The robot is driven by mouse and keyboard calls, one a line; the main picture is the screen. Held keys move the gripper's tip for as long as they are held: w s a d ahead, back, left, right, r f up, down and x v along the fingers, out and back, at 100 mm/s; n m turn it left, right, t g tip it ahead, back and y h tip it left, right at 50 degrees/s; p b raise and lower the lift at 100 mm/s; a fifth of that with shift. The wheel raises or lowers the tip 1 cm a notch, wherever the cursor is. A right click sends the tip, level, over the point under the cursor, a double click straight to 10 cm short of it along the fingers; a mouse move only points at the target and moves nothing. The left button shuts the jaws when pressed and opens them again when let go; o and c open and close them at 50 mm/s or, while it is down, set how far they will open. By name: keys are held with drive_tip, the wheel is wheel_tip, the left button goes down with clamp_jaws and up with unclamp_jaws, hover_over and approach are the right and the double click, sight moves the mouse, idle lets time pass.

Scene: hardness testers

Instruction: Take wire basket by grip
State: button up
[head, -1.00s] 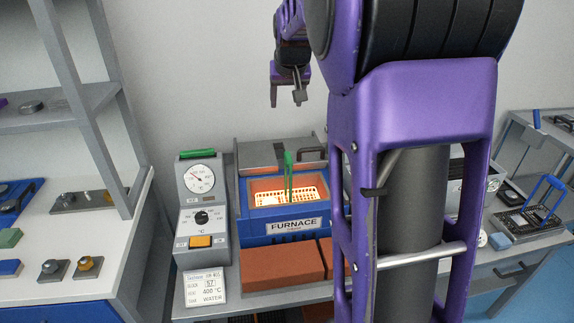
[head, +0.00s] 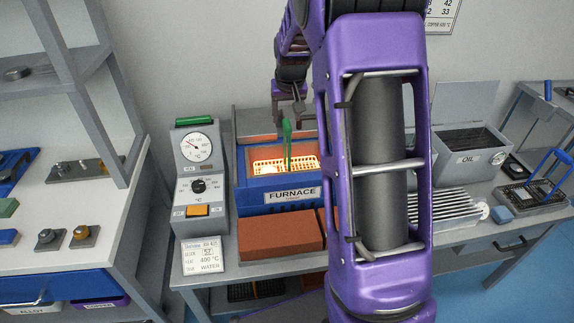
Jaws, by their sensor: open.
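A wire basket (head: 268,167) sits in the glowing chamber of the blue furnace (head: 262,198). Its upright green grip (head: 287,130) rises above the chamber. My gripper (head: 288,118) is open, pointing down, right by the top of the green grip. I cannot tell whether the grip is between the fingers, and they do not appear closed on it. A second dark wire basket (head: 518,199) with a tilted blue handle (head: 556,160) stands on the bench at the far right. My arm covers the middle of the view.
A control box (head: 199,185) with a dial stands left of the furnace. Red-brown bricks (head: 279,236) lie in front of it. The oil tank (head: 470,150) and a ribbed metal rack (head: 450,207) are right of my arm.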

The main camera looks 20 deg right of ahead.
sight(287, 123)
drive_tip(key=x, duration=0.5)
drive_tip(key=shift+w+d+f+b, duration=0.15)
drive_tip(key=shift+d+f+b, duration=0.1)
drive_tip(key=shift+d+b, duration=0.05)
clamp_jaws()
drive_tip(key=shift+r, duration=0.15)
idle(1.1)
